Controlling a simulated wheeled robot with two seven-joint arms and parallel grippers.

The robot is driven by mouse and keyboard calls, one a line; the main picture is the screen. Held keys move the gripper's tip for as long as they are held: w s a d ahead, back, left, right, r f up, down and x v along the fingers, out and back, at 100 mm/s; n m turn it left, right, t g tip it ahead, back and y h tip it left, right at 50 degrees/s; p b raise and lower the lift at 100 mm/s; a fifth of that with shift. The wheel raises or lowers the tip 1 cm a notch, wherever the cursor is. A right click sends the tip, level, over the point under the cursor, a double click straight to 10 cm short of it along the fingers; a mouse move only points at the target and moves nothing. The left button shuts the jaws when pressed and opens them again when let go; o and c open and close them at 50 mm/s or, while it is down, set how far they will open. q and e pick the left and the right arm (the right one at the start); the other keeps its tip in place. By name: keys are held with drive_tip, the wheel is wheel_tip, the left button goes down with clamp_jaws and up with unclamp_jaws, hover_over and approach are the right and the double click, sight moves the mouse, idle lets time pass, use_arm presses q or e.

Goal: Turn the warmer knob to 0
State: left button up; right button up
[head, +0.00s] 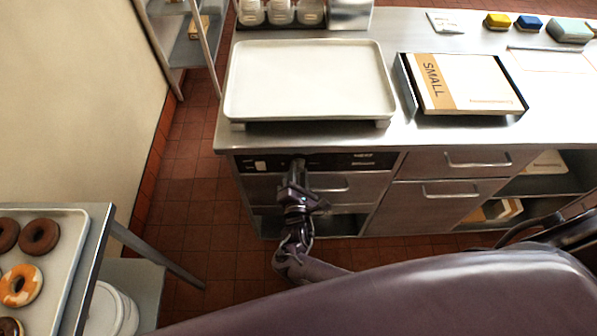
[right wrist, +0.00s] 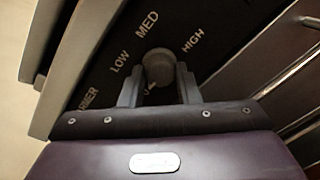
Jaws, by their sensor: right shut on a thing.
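The warmer knob (right wrist: 158,66) is a round grey knob on a dark panel (right wrist: 100,72) in the right wrist view. The words LOW, MED and HIGH are printed around it, and part of WARMER shows at the lower left. My right gripper (right wrist: 160,88) is shut on the knob, one finger on each side. A small pale mark shows low on the knob, between the fingers; I cannot read a 0 there. In the head view my right gripper (head: 298,172) reaches the dark panel (head: 345,161) under the counter edge and hides the knob. My left gripper is not in view.
A pale tray (head: 310,78) sits on the counter above the panel. A box marked SMALL (head: 465,82) lies to its right. Drawers (head: 450,190) are below. A donut tray (head: 62,260) stands at the lower left. Tiled floor (head: 195,190) is clear between.

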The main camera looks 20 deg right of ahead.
drive_tip(key=shift+n, duration=1.4)
drive_tip(key=shift+f, duration=0.1)
drive_tip(key=o, duration=1)
drive_tip(key=shift+c, duration=0.2)
drive_tip(key=v, duration=0.7)
drive_tip(key=shift+s+a+p, duration=0.2)
drive_tip(key=shift+s+p, duration=0.1)
drive_tip(key=shift+s, duration=0.1)
